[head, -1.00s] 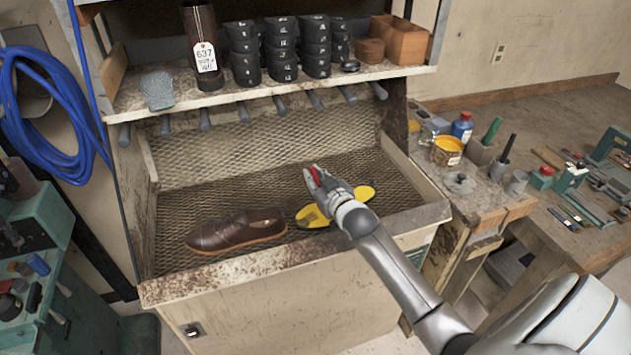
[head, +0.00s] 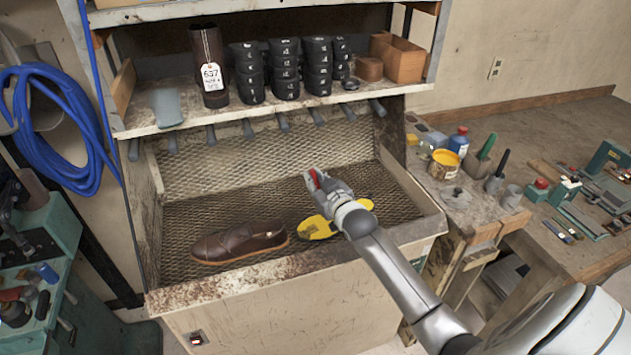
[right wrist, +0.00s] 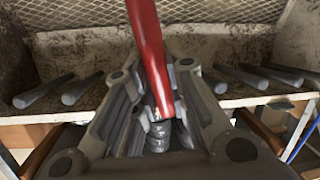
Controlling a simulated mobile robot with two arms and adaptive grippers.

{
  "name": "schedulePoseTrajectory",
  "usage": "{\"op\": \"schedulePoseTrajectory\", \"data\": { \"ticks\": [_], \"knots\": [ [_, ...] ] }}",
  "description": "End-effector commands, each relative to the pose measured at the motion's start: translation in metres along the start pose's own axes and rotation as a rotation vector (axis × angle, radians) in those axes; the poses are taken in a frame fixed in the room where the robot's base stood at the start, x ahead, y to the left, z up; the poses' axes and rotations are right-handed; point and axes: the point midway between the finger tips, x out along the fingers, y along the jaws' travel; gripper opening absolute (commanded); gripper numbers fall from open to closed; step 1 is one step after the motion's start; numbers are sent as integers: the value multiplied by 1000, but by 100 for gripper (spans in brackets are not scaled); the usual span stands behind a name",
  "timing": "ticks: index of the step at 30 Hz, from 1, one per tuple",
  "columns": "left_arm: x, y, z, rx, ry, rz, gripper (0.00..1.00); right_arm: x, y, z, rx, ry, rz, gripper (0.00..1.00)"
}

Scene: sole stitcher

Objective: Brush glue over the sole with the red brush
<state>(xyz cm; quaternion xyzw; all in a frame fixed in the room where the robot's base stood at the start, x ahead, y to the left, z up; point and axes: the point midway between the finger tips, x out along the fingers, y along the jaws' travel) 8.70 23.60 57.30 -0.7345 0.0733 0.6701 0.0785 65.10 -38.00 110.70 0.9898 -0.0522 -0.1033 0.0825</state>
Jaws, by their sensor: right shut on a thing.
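The yellow sole (head: 316,228) lies on the mesh floor of the bench bay (head: 275,210), to the right of a brown leather shoe (head: 238,244). My right gripper (head: 316,182) is shut on the red brush (right wrist: 147,45) and appears above the mesh, over the sole's far side in the picture. In the head view only a small red bit of the brush shows at the fingers. The right wrist view shows its red handle between the fingers; its bristles cannot be made out. My right forearm and wrist hide the middle of the sole. My left gripper is not in view.
An open yellow glue tin (head: 443,164), a blue bottle (head: 459,141) and cups of tools stand on the right side table. A shelf (head: 330,97) above the bay holds black stacked pieces and a tagged boot. Several grey handles hang below it.

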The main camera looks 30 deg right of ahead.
Motion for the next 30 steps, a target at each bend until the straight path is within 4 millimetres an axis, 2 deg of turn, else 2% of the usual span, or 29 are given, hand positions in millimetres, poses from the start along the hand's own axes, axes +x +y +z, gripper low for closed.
{"op": "schedulePoseTrajectory", "data": {
  "ticks": [5,9,14,18,30],
  "knots": [
    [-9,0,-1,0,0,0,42,-2,2,-9,0,1,0,0],
    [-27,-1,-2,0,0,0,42,-5,5,-26,0,1,0,0],
    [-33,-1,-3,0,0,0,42,-8,8,-42,0,2,0,0],
    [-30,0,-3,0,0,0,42,-11,10,-54,-1,3,0,0],
    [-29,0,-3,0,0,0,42,-12,11,-58,0,0,0,0]
  ]
}}
